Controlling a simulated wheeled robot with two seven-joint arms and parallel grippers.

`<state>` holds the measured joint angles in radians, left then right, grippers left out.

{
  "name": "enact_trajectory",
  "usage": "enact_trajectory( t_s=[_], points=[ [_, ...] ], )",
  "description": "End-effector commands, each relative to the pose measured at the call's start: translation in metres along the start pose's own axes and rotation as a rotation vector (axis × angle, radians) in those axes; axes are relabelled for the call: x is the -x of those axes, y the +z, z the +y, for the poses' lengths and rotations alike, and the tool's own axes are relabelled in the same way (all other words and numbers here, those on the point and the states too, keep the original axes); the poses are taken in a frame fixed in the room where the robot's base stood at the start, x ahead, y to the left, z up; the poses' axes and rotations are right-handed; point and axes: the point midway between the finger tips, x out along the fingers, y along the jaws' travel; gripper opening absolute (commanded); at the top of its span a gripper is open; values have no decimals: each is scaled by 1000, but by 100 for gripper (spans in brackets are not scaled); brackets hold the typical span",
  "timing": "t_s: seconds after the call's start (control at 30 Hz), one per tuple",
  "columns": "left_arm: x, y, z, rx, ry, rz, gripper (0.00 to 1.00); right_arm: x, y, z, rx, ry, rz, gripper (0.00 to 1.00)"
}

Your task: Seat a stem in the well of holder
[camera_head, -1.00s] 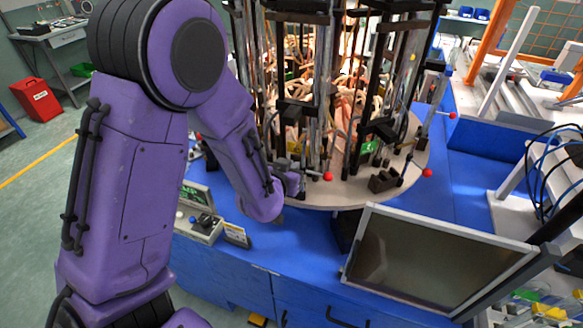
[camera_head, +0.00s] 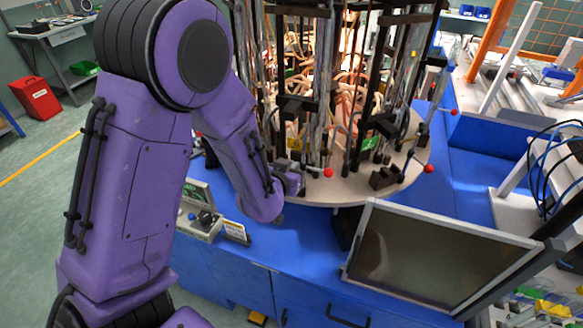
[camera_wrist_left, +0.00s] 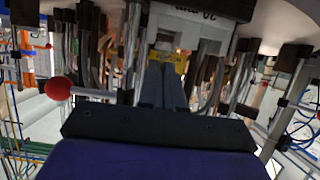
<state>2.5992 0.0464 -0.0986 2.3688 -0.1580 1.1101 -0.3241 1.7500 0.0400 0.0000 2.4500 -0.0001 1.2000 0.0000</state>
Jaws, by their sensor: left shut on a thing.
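My left gripper (camera_head: 299,181) is at the near edge of the round carousel plate (camera_head: 345,191), just left of a red ball knob (camera_head: 328,172). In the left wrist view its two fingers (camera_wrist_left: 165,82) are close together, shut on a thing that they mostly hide. A small yellow patch (camera_wrist_left: 181,60) shows just beyond the fingertips, below a pale bracket with dark lettering (camera_wrist_left: 190,30). I cannot tell whether it touches the fingers. No stem or holder well can be told apart clearly among the upright rods. My right gripper is not in view.
Several upright rods and black clamps crowd the plate, with pink tubing among them. More red knobs (camera_head: 429,169) stick out at the right. A small control box (camera_head: 200,226) sits near my left arm.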

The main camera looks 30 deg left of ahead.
Motion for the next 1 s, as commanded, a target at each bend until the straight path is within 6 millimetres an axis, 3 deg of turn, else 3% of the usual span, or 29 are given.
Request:
enact_trajectory(
  t_s=[1.0],
  points=[
    [-4, 10, 0, 0, 0, 0, 0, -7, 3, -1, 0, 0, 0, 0]
  ],
)
